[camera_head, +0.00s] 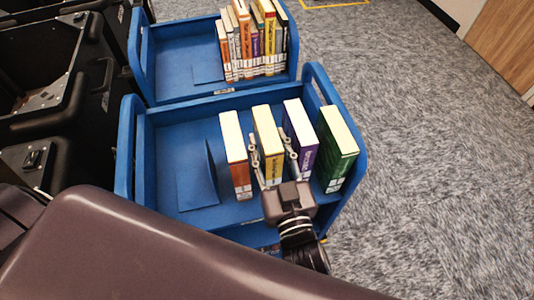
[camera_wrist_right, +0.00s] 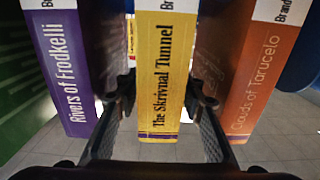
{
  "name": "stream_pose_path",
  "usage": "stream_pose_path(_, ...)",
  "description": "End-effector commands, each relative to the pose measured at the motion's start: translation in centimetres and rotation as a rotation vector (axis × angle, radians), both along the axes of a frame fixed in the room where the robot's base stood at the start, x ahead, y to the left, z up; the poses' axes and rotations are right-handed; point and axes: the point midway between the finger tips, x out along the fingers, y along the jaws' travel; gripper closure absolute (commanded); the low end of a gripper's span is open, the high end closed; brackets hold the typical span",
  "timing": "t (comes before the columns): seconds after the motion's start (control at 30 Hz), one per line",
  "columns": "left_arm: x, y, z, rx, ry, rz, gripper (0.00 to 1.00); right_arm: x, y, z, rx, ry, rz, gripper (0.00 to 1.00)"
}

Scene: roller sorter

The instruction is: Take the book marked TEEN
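Several books stand upright on the near blue cart: an orange book (camera_head: 236,155), a yellow book (camera_head: 267,128), a purple book (camera_head: 304,140) and a green book (camera_head: 338,150). No TEEN marking is readable. My right gripper (camera_head: 271,145) is open, with its fingers on either side of the yellow book. In the right wrist view, the yellow book "The Skrivual Tunnel" (camera_wrist_right: 160,75) stands between the open fingers (camera_wrist_right: 163,95), with small gaps beside it. The purple "Rivers of Frodkelli" (camera_wrist_right: 65,80) is left, the orange "Clouds of Tarucelo" (camera_wrist_right: 250,75) right. My left gripper is out of view.
The near blue cart (camera_head: 128,150) has a tilted blue plate (camera_head: 197,180) left of the books. A second blue cart (camera_head: 175,60) behind it holds a tight row of books (camera_head: 250,45). Black bins (camera_head: 40,110) stand at left. Grey carpet (camera_head: 430,170) is clear at right.

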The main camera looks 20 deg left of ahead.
Motion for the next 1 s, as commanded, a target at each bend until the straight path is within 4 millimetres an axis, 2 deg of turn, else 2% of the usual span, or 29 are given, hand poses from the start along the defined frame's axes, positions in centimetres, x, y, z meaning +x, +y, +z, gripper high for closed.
stream_pose_path(0.13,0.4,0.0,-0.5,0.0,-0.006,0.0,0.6,1.4,1.0,0.0,0.001,-0.002,0.0,0.64)
stream_pose_path(0.43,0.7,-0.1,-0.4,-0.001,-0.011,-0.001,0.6,1.8,1.2,0.0,0.0,0.001,0.0,0.64)
stream_pose_path(0.77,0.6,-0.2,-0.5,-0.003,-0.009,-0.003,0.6,1.8,1.2,0.0,0.0,0.001,0.0,0.99)
stream_pose_path(1.0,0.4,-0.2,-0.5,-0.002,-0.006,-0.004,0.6,1.7,1.2,-0.1,0.0,0.001,0.0,1.0)
